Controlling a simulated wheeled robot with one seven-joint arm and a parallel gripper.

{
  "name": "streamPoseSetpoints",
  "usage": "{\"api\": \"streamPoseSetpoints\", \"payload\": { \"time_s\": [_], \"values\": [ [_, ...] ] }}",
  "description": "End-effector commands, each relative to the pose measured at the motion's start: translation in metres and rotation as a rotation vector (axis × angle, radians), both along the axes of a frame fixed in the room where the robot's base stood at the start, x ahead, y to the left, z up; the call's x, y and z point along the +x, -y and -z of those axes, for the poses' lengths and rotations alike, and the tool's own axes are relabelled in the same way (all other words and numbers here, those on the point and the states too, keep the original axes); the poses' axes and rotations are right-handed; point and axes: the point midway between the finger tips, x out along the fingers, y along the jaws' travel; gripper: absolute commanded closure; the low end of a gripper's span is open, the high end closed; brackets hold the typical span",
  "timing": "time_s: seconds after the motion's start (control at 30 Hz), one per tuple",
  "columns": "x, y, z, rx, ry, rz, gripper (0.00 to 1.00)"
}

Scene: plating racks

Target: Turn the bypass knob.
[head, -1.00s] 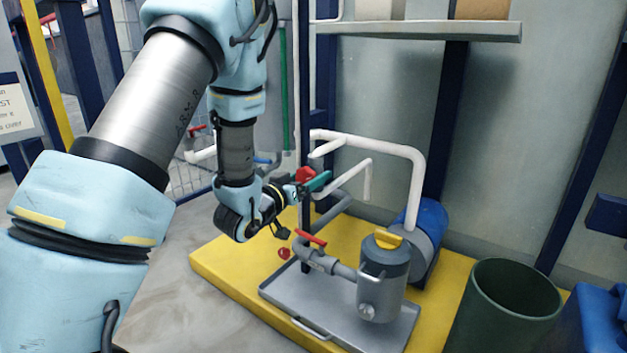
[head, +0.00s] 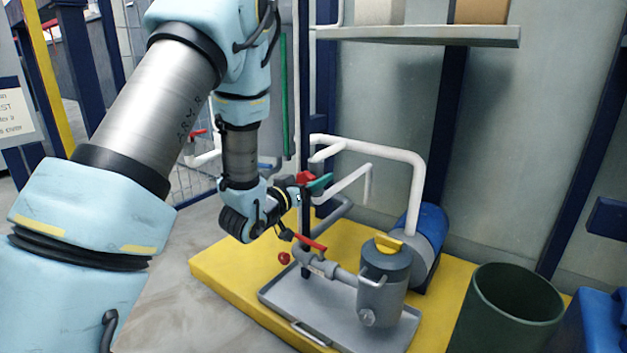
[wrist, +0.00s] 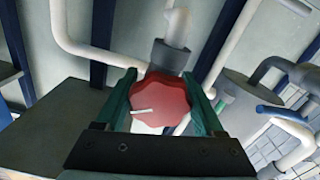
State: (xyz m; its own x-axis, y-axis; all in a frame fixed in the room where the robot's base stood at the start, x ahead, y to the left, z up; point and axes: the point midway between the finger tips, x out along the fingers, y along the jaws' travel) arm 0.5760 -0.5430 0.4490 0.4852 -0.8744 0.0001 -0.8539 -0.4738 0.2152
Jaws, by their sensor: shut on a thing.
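The bypass knob (wrist: 163,101) is a red, lobed knob with a white pointer mark. In the wrist view it sits between the two green fingers of my gripper (wrist: 160,84), which is shut on it. The white mark points to the left and slightly down in that view. In the head view the red knob (head: 304,177) shows at the end of my gripper (head: 312,183), beside a dark upright post. One green finger shows to the right of the knob; the other is hard to make out.
A red lever valve (head: 310,242) and a grey filter pot (head: 383,285) stand on a grey tray (head: 290,318) below my gripper. White pipes (head: 416,170) run behind. A blue motor (head: 430,232) and a green bin (head: 512,300) stand to the right.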

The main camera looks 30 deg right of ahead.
Motion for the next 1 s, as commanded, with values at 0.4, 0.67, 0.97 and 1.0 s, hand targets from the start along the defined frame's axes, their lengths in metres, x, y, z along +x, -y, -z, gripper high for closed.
{"api": "streamPoseSetpoints", "payload": {
  "time_s": [0.4, 0.67, 0.97, 1.0],
  "values": [
    [-0.0002, -0.0004, 0.0009, 0.099, 0.179, 0.0, 0.85],
    [-0.0001, -0.0005, 0.0004, 0.133, 0.238, 0.0, 0.85],
    [-0.0001, -0.0005, 0.0005, 0.132, 0.236, 0.0, 0.17],
    [0.0, -0.0005, 0.0005, 0.132, 0.236, 0.0, 0.17]
  ]
}}
